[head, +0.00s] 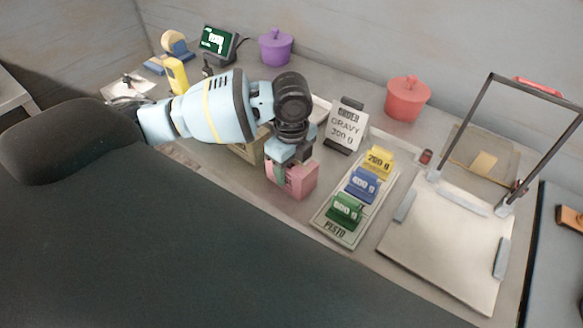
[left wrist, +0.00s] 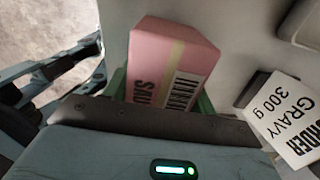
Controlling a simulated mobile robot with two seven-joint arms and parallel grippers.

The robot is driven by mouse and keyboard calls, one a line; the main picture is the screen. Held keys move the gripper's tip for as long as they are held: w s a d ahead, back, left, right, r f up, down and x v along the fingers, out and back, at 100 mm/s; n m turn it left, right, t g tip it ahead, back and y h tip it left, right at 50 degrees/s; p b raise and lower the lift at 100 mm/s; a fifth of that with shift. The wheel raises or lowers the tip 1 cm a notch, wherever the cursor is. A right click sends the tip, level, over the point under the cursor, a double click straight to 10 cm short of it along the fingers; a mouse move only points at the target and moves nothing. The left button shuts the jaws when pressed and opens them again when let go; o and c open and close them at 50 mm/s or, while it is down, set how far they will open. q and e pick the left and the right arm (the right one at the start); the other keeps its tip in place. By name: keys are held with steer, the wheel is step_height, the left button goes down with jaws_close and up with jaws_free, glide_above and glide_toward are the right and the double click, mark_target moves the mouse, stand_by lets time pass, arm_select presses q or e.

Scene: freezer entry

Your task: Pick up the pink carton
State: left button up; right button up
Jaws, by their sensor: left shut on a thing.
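The pink carton (head: 293,181) is on the counter near its front edge in the head view, left of the tray of weight-marked blocks. My left gripper (head: 291,158) reaches down over it from above and is shut on it. In the left wrist view the pink carton (left wrist: 172,66) shows between the green fingers, with a pale stripe and a white label, partly read. Its lower end is hidden behind the gripper body. I cannot tell whether it is lifted off the counter. My right gripper is in neither view.
An order card (head: 346,125) reading "GRAVY 300 g" stands behind the tray (head: 323,223) marked "PESTO", which holds yellow, blue and green blocks. A framed flat station (head: 440,252) is at the right. Red (head: 408,99) and purple (head: 276,48) lidded pots stand along the wall.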

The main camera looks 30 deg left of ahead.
arm_select(q)
steer(key=shift+r, duration=0.55)
step_height(320, 180, up, 3)
steer(key=shift+f, duration=0.1)
steer(key=s+a, duration=0.2)
steer(key=s, duration=0.5)
steer(key=s+a+r, duration=0.1)
steer(key=s+a, duration=0.2)
steer(key=s, duration=0.5)
steer(key=shift+a, duration=0.2)
